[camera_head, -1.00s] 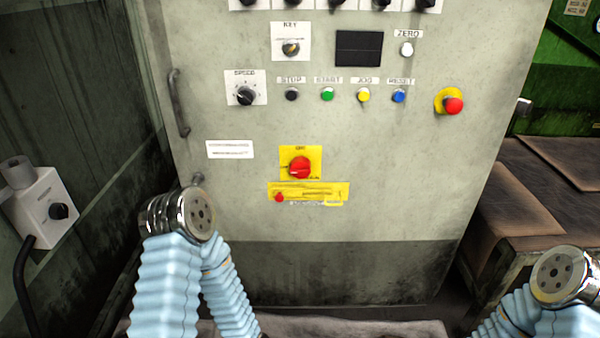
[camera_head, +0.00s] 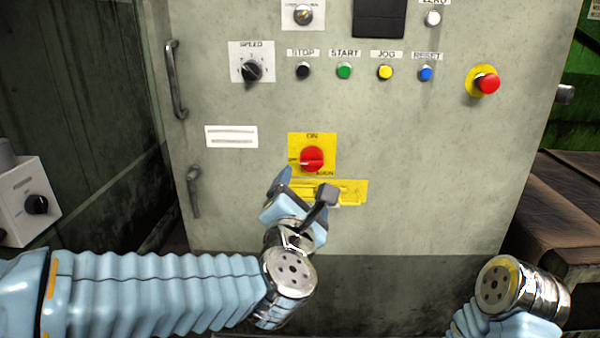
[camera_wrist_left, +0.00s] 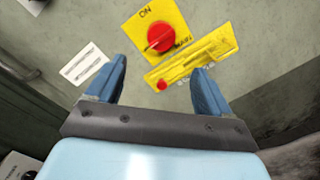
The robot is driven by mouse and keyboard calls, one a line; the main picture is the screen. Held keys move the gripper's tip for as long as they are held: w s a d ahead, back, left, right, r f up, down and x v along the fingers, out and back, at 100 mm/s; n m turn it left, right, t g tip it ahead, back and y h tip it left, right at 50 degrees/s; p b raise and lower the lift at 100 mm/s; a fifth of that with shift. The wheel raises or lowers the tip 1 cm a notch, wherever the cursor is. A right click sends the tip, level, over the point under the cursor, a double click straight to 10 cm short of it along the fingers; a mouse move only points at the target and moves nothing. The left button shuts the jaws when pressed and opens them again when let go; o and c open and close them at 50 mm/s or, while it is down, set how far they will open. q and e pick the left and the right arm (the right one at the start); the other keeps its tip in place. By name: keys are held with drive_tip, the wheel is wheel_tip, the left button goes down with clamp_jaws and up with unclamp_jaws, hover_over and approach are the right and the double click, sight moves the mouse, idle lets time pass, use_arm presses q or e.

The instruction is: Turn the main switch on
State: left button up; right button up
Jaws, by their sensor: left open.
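The main switch (camera_head: 312,158) is a red rotary knob on a yellow plate marked ON, on the front of the grey cabinet. Its pale grip bar lies about level in the head view. It also shows in the left wrist view (camera_wrist_left: 160,39), beyond the fingers. A yellow hasp plate (camera_head: 350,192) sits just below it. My left gripper (camera_head: 304,188) is open and empty, below the switch and apart from it; one finger overlaps the hasp plate in the picture. In the left wrist view my two blue fingers (camera_wrist_left: 158,80) are spread wide. My right gripper is not visible; only a right arm joint shows.
The cabinet (camera_head: 420,180) carries a speed dial (camera_head: 251,70), a row of buttons and a red emergency stop (camera_head: 488,83) on its face. Door handles (camera_head: 177,80) are at its left edge. A grey box (camera_head: 25,205) with a black knob stands at left.

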sight(310, 164)
use_arm(q)
drive_tip(key=w, duration=0.8)
drive_tip(key=w+d, duration=0.1)
drive_tip(key=w, duration=0.3)
drive_tip(key=shift+d, duration=0.1)
drive_tip(key=c, duration=1)
drive_tip(key=shift+c, duration=0.2)
